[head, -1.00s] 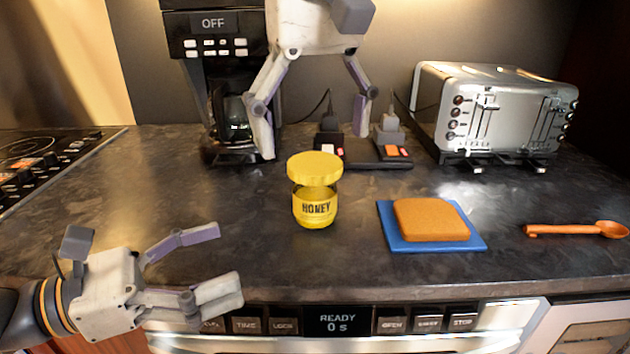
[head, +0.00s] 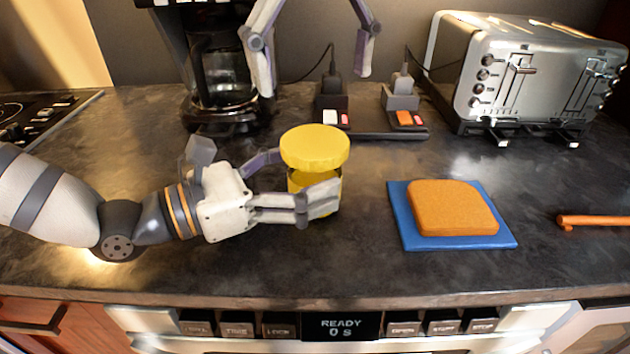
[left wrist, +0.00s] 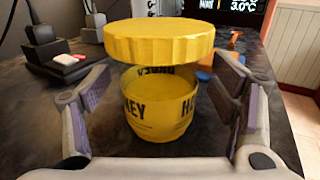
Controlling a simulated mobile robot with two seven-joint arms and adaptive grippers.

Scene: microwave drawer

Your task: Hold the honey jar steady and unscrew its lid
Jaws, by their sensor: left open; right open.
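The honey jar (left wrist: 157,103) stands upright on the counter, with its wide yellow lid (head: 314,148) on top. In the head view most of the jar body is hidden behind my left gripper (head: 312,180). That gripper is open, low over the counter, with one finger on the near side of the jar and the other on the far side. The left wrist view shows the jar between the fingers, with gaps on both sides. My right gripper (head: 312,80) is open and empty, above and behind the lid, pointing down.
A blue mat (head: 407,228) with a bread slice (head: 455,207) lies right of the jar. An orange spoon (head: 595,221) lies at the far right. A toaster (head: 530,75), a power strip (head: 372,131) and a coffee maker (head: 220,90) stand at the back.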

